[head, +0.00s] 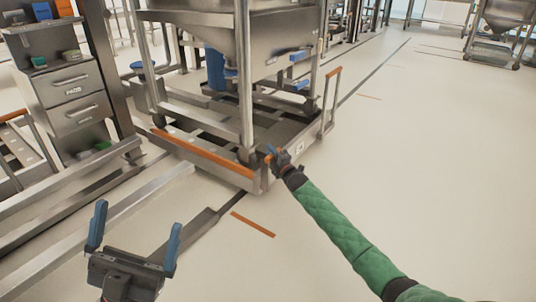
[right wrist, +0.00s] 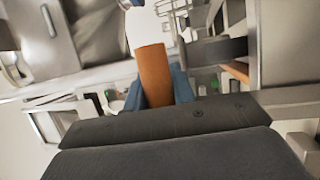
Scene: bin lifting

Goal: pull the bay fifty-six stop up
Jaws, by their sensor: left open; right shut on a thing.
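My right gripper (head: 275,155) is at the near right corner of the floor bay (head: 285,163), its green-sleeved arm reaching in from the lower right. It is shut on an orange cylindrical grip, which I take to be the stop (right wrist: 153,75); in the right wrist view this grip stands between the blue fingers. In the head view only a small orange bit shows beside the fingers, and the stop's lower end is hidden. My left gripper (head: 136,232) is open and empty over the floor at lower left, its blue fingers wide apart.
A steel bin (head: 285,35) on a legged frame stands in the bay. An orange bar (head: 200,158) runs along the bay's front edge. A drawer cabinet (head: 70,85) and low rails (head: 100,212) are at left. Open floor (head: 430,150) lies to the right.

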